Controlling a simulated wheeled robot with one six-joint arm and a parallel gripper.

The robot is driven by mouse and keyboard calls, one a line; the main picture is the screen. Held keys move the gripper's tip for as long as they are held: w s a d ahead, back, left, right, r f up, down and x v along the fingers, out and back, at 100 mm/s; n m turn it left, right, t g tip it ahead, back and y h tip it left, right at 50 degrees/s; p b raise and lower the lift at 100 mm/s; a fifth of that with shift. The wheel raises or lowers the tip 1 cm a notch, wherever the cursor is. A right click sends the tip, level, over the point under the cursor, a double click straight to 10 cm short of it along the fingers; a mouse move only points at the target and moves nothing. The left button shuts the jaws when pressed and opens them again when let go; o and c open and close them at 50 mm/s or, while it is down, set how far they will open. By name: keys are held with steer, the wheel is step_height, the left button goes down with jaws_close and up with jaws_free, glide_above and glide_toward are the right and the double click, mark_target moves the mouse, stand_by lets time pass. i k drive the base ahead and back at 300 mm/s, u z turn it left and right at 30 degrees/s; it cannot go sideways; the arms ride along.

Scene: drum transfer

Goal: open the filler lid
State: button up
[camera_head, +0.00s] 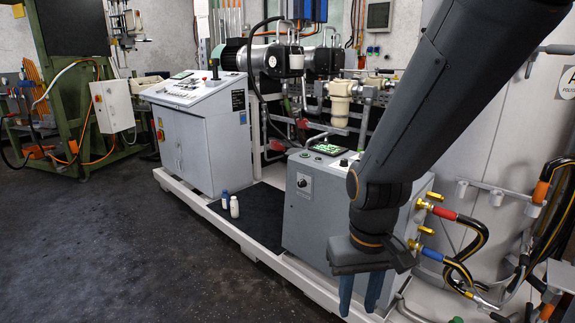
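My gripper (358,304) hangs from my dark grey arm in the lower right, with two blue fingers pointing down. The fingers stand apart with a gap between them, and I see nothing held there. The gripper is in front of a grey control cabinet (310,215) with a green-lit screen on top. I cannot make out a filler lid for certain. My arm and wrist cover part of the cabinet and what lies behind it.
Brass valves with red and blue hose ends (432,252) are right of my gripper. A white-and-grey console (200,130) stands at the left of the white platform (240,235). Two small bottles (234,206) stand on its black mat. The dark floor (110,250) at left is clear.

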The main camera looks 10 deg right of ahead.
mark_target(292, 151)
steer(key=u, duration=0.75)
steer(key=i, duration=1.75)
steer(key=z, duration=0.8)
steer(key=i, duration=0.55)
steer(key=u, duration=0.1)
